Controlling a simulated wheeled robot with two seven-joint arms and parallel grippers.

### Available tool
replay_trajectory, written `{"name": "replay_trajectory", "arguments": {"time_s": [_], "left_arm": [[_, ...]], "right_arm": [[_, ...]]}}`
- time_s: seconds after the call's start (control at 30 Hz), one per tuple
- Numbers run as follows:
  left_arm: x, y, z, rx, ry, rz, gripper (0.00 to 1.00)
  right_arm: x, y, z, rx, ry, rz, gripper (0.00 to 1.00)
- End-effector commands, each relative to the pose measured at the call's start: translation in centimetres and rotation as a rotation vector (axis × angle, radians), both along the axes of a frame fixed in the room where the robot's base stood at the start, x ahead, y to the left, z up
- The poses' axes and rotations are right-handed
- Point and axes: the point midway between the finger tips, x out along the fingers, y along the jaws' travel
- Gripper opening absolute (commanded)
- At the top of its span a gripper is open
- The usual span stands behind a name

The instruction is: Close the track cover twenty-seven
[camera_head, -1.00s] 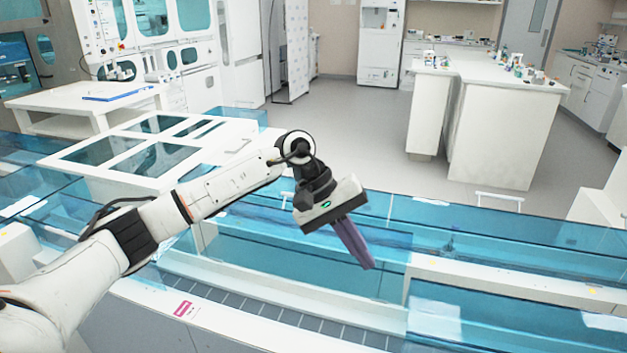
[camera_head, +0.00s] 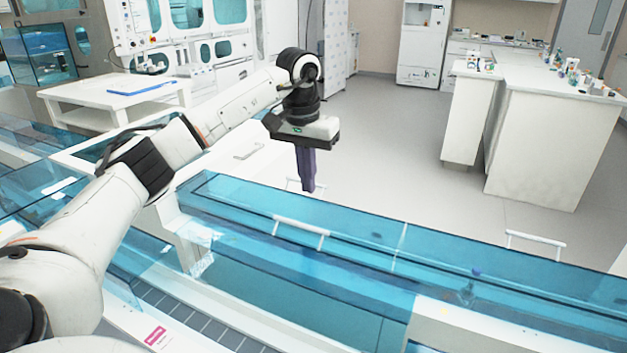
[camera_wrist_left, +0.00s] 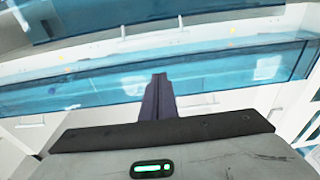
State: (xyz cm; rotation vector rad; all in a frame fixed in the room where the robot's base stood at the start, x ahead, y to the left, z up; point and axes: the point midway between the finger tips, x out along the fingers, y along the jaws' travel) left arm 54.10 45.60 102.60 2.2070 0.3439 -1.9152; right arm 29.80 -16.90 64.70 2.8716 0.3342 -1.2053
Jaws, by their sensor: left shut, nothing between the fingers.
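A long see-through blue track cover (camera_head: 355,243) with a white bar handle (camera_head: 300,232) runs across the middle of the head view. I can read no number on it, and I cannot tell its exact tilt. My left gripper (camera_head: 307,188) is shut and empty, its dark purple fingers pointing down at or just beyond the cover's far edge. It is apart from the handle in the picture. In the left wrist view the shut fingers (camera_wrist_left: 157,80) overlap a blue panel (camera_wrist_left: 215,80), with a white bar handle (camera_wrist_left: 150,35) beyond. My right gripper is out of view.
A white framed unit (camera_head: 75,152) adjoins the track at left. White benches (camera_head: 545,140) stand at the back right. The floor (camera_head: 400,145) behind the track is clear.

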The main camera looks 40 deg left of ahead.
Motion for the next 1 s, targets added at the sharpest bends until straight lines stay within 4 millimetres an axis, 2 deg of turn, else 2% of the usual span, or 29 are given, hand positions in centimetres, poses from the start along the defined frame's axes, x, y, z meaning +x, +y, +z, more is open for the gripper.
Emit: {"name": "replay_trajectory", "arguments": {"time_s": [0.1,0.33,0.4,0.63,1.0], "left_arm": [[0.2,0.1,-2.8,0.000,0.006,0.000,0.00],[1.0,0.2,-7.7,-0.001,0.004,-0.001,0.00],[-0.1,0.0,-7.0,0.000,-0.001,-0.002,0.00],[-2.2,-0.7,-6.6,-0.001,-0.002,-0.001,0.00],[-2.8,-1.0,-6.5,-0.003,-0.001,0.001,0.00]], "right_arm": [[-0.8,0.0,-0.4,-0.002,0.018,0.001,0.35],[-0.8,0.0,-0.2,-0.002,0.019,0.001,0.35],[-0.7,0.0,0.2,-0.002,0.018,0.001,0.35],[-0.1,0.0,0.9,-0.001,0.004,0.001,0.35],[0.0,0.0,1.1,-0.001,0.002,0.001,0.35]]}}
